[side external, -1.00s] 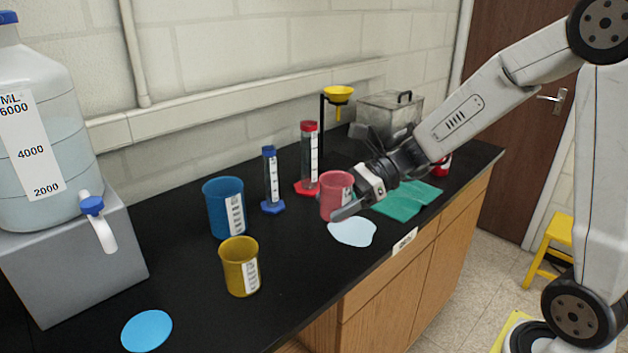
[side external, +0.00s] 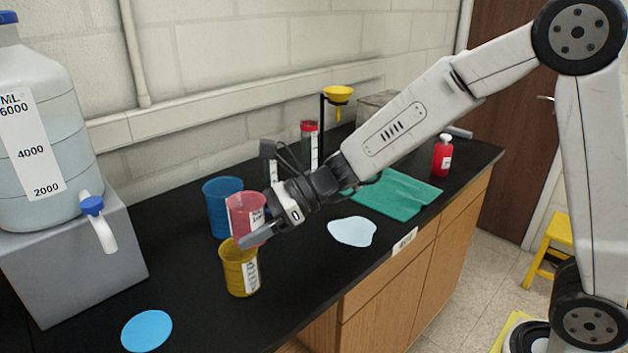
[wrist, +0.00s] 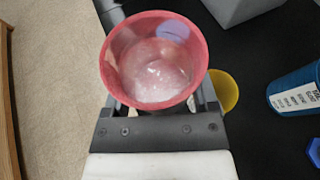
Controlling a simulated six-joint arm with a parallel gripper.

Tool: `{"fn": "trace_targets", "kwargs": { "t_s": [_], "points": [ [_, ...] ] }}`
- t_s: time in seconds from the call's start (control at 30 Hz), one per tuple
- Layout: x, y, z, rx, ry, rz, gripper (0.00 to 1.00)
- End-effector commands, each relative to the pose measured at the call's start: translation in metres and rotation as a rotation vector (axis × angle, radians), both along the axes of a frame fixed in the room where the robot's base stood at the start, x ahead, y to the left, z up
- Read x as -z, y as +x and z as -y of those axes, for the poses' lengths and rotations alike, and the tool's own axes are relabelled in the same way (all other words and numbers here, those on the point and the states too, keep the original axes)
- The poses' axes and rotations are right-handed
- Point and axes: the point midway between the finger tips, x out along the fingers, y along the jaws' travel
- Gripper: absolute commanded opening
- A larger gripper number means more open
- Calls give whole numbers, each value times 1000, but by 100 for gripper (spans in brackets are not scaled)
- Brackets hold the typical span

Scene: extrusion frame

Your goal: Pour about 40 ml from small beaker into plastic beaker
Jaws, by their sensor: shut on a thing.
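A pink-red beaker (side external: 246,212) with a white label is held in my gripper (side external: 262,232), whose jaws are shut on it. In the wrist view the beaker's open mouth (wrist: 153,60) faces the camera, with clear liquid inside. It looks about upright in the side view. A yellow beaker (side external: 236,270) with a label strip stands on the bench, just below the held beaker. In the wrist view the yellow beaker (wrist: 225,88) is partly hidden behind the held one. A blue beaker (side external: 221,203) stands behind, partly covered. Which beaker is the plastic one I cannot tell.
A large jug (side external: 35,130) with a tap stands on a grey block (side external: 75,262) at left. A blue disc (side external: 147,331) lies at the front left. A pale patch (side external: 352,231) and a green cloth (side external: 395,192) lie to the right. Cylinders are partly hidden behind my arm.

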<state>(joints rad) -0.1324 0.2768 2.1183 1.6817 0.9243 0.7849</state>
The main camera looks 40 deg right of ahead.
Motion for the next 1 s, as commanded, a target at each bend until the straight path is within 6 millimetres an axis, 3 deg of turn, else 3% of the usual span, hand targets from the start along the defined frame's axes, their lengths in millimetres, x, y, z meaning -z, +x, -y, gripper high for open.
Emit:
{"fn": "trace_targets", "kwargs": {
  "t_s": [0.3,0.57,1.0],
  "points": [
    [2,1,-30,-2,3,-9,8],
    [29,1,-28,-1,3,-11,8],
    [94,1,-28,0,2,-11,8]
  ]
}}
